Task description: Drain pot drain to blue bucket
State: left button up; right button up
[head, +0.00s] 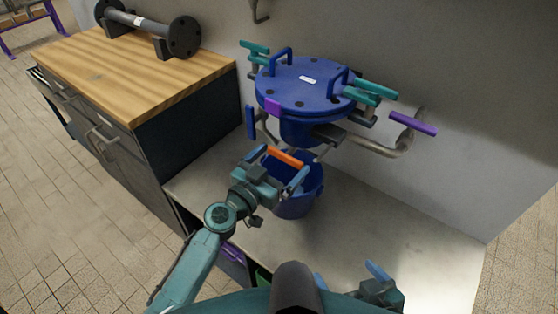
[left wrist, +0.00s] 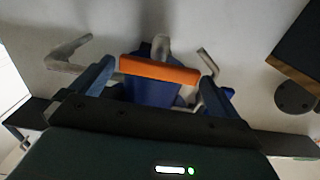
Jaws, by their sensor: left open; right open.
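A blue pot (head: 303,131) with a round, bolted blue lid (head: 300,80) is mounted by the wall. An orange handle (head: 285,157) sits below it; in the left wrist view the orange handle (left wrist: 158,70) lies crosswise between my finger tips. My left gripper (head: 277,167) is open around or just short of the handle; contact cannot be told. The blue bucket (head: 296,204) stands on the bench below the pot, partly hidden by my left gripper. It also shows behind the handle in the left wrist view (left wrist: 152,94). My right gripper (head: 349,277) is open and empty at the lower right.
Teal handles (head: 372,90) and a purple handle (head: 413,124) stick out at the pot's right, beside a grey pipe (head: 380,149). A wooden-topped cabinet (head: 150,75) holding a flanged pipe piece (head: 148,27) stands at left. The pale bench (head: 400,220) is clear on the right.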

pick_arm(q)
jog(key=c, duration=0.7)
jog(key=shift+f+n, duration=0.1)
jog(key=shift+n, duration=0.2)
jog(key=shift+n+b, duration=0.45)
jog(key=shift+n, duration=0.55)
jog(key=n, duration=0.4)
jog(key=shift+w+b, duration=0.1)
jog(key=shift+b, duration=0.25)
jog(key=n, duration=1.1)
jog(key=shift+f+n, duration=0.1)
jog(key=shift+n, duration=0.2)
